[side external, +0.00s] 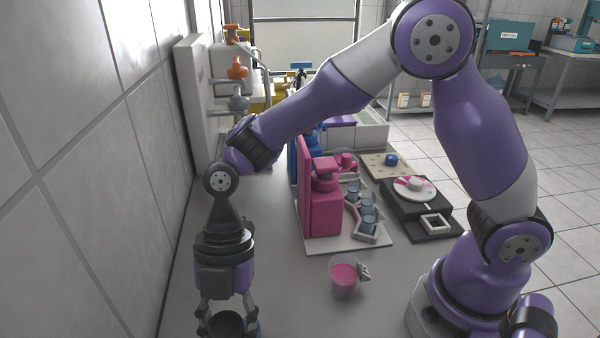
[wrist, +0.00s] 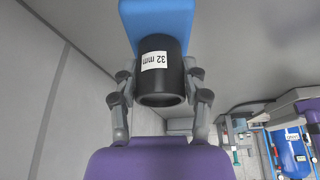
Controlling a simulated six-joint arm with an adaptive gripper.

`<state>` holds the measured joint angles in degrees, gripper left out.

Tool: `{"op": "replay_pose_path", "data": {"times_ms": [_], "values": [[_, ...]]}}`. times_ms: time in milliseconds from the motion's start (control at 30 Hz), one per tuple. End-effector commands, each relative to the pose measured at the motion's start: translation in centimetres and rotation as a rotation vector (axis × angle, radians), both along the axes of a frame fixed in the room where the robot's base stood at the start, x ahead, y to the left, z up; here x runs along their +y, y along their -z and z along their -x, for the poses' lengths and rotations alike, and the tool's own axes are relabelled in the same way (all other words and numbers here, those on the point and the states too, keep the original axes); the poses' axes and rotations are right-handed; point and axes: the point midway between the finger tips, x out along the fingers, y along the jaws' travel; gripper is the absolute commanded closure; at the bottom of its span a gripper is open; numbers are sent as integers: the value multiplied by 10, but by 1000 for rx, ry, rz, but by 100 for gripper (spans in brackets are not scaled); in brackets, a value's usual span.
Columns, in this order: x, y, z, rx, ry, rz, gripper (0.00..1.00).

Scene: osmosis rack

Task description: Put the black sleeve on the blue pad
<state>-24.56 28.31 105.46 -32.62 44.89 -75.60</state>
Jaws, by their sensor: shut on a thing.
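The black sleeve (wrist: 162,85) carries a white "32 mm" label and sits between the two fingers of my gripper (wrist: 161,92) in the wrist view. My gripper is shut on it. In the side view my gripper (side external: 228,318) is at the bottom left, pointing down, with the dark sleeve (side external: 226,325) between its fingers, partly cut off by the frame edge. The blue pad (wrist: 158,18) shows in the wrist view directly behind the sleeve. I cannot tell whether the sleeve touches the pad. In the side view the pad is mostly hidden.
A pink cup (side external: 344,279) stands on the bench right of my gripper. Behind it is a pink apparatus (side external: 322,205) with several small vessels on a white base. A tiled wall (side external: 80,180) runs close on the left. The bench between gripper and cup is clear.

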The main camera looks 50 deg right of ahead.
Motion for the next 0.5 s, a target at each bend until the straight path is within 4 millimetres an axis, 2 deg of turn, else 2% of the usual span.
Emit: {"op": "replay_pose_path", "data": {"times_ms": [33,67,100,500], "values": [[0,2,0,2,-1,1,85],[0,2,0,1,0,1,39],[0,2,0,1,0,1,19],[0,1,0,0,0,0,19]]}}
